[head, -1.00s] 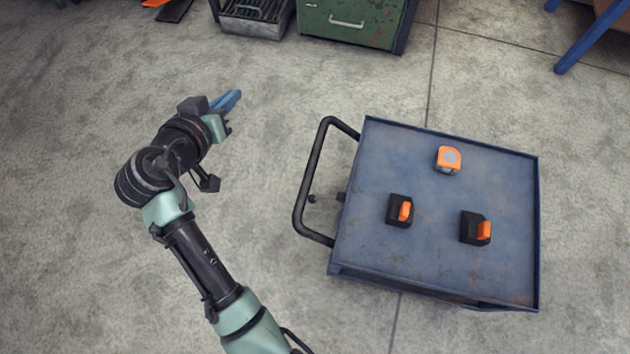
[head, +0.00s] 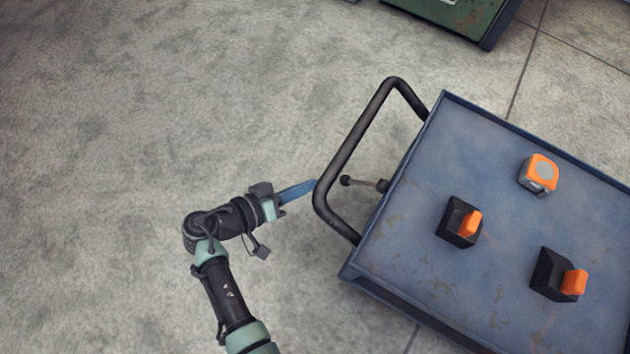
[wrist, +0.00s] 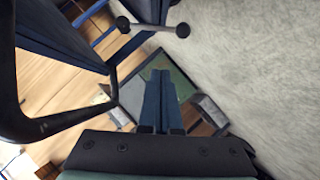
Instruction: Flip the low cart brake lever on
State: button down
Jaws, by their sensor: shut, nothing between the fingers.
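The cart (head: 510,230) is a low blue flat cart with a black tube handle (head: 352,150) on its left side. The brake lever (head: 365,184) is a thin grey rod with a dark round knob, sticking out from the cart's left side inside the handle loop. In the wrist view the lever (wrist: 155,27) spans the top, above the fingertips and apart from them. My gripper (head: 312,185) is shut and empty, its blue fingers pointing right, close to the handle's left bar. It also shows in the wrist view (wrist: 158,75).
On the cart top sit two black blocks with orange parts (head: 461,222) (head: 558,275) and an orange-grey tape measure (head: 539,174). A green cabinet (head: 460,15) stands at the back. The handle bar (wrist: 15,110) fills the wrist view's left. The floor on the left is clear.

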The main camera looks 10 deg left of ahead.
jog(key=b, duration=0.4)
send_over(341, 181)
jog(key=s+a, duration=0.2)
notch_tip(341, 181, down, 4)
jog(key=shift+w+d+f+b, duration=0.1)
jog(key=shift+d+f+b, duration=0.65)
jog(key=shift+d, duration=0.2)
jog(key=shift+d+f+b, duration=0.3)
jog(key=shift+d+b, duration=0.05)
jog(key=shift+d, duration=0.25)
